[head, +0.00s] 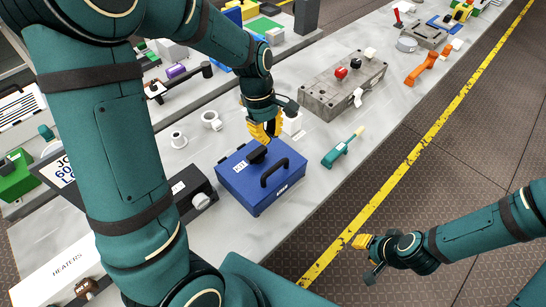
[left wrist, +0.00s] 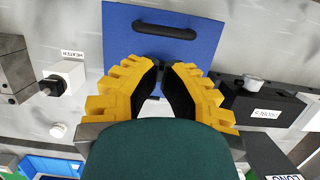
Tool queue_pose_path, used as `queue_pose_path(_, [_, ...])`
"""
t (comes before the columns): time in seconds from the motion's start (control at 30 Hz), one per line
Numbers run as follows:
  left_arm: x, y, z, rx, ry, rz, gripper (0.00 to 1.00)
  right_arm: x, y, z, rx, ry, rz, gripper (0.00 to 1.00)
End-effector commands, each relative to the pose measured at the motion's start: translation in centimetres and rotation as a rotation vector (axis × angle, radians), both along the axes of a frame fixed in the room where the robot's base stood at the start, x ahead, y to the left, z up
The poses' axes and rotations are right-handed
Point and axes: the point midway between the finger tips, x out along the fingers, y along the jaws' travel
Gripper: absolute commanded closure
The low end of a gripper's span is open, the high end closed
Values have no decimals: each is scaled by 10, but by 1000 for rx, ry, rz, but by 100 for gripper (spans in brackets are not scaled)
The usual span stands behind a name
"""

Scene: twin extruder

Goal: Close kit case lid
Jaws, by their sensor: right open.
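The blue kit case (head: 238,184) stands on the grey bench in the head view. Its lid looks level and down on the body; any thin gap at the far edge is hidden. A black handle (head: 283,171) is on top, and the lid also shows in the left wrist view (left wrist: 205,50). My left gripper (head: 262,143) is low over the lid's far edge. In the left wrist view its fingers lean together around a dark part at the lid's edge; whether they grip it is unclear. My right gripper (head: 366,257) is open and empty, off the bench over the floor.
A green tool (head: 341,149) lies right of the case. A black box with a white label (head: 188,190) is close on its left. White cups (head: 211,120) and a grey block with knobs (head: 342,84) stand behind. The bench's front edge is near the case.

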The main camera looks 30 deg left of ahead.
Motion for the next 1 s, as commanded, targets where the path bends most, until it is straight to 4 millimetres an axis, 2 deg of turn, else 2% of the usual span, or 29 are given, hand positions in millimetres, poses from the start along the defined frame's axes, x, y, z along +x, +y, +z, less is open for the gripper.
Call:
queue_pose_path(0.03, [-1, -3, -13, 0, 5, -1, 100, 0, 0, -3, 0, 0, 0, 66])
queue_pose_path(0.2, [-4, -9, -44, 1, 5, -1, 100, 0, 0, -8, -1, 0, 0, 66])
queue_pose_path(0.4, [-6, -15, -72, 1, 3, -1, 100, 0, 1, -12, -2, 0, 0, 66])
queue_pose_path(0.6, [-6, -18, -84, 0, 1, 0, 100, 1, 1, -13, -3, 1, 0, 66])
queue_pose_path(1.0, [-6, -19, -84, 1, 0, 0, 100, 1, 1, -13, -2, 0, 0, 66])
